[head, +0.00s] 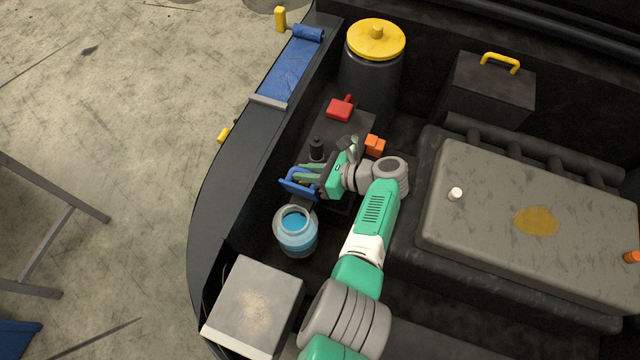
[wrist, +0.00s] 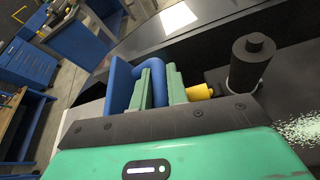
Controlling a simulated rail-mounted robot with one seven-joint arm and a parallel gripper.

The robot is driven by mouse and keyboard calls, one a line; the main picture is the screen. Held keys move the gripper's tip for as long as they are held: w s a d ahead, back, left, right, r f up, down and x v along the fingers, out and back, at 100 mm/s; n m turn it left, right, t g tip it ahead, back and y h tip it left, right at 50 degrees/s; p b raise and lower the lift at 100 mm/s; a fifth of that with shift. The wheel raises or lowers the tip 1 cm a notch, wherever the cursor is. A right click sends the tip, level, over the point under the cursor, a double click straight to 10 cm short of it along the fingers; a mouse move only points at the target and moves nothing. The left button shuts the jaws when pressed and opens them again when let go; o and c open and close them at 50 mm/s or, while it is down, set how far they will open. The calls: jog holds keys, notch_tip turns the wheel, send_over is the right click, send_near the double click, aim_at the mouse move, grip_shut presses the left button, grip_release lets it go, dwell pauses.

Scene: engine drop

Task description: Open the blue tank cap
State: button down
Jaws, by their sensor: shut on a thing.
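The blue tank cap (head: 298,184) is a blue loop-shaped piece just beyond the tank's mouth in the head view. My gripper (head: 310,178) comes from the right and is shut on it. In the wrist view the blue cap (wrist: 121,82) stands up at the fingers of my gripper (wrist: 164,84), which partly cover it. The tank (head: 296,238) is a round translucent vessel with blue liquid. Its mouth shows open, with the cap clear of the opening. I cannot tell whether the cap still joins the tank at its back edge.
A black post (head: 317,148) stands close behind my gripper and also shows in the wrist view (wrist: 250,64). A red part (head: 340,109) and an orange part (head: 375,145) lie beyond. A grey box (head: 258,300) is in front of the tank. A yellow-lidded drum (head: 376,40) stands farther back.

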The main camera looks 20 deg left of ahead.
jog(key=shift+w+f+b, duration=0.45)
jog(key=shift+w+b, duration=0.4)
jog(key=shift+b, duration=0.4)
jog(key=shift+w, duration=0.1)
jog(key=shift+d, duration=0.1)
jog(key=c, duration=1.6)
grip_release()
jog(key=shift+r, duration=0.1)
jog(key=shift+c, duration=0.2)
jog(key=v, duration=0.7)
jog(key=shift+d+p, duration=0.35)
jog(key=shift+p, duration=0.1)
jog(key=shift+r, duration=0.15)
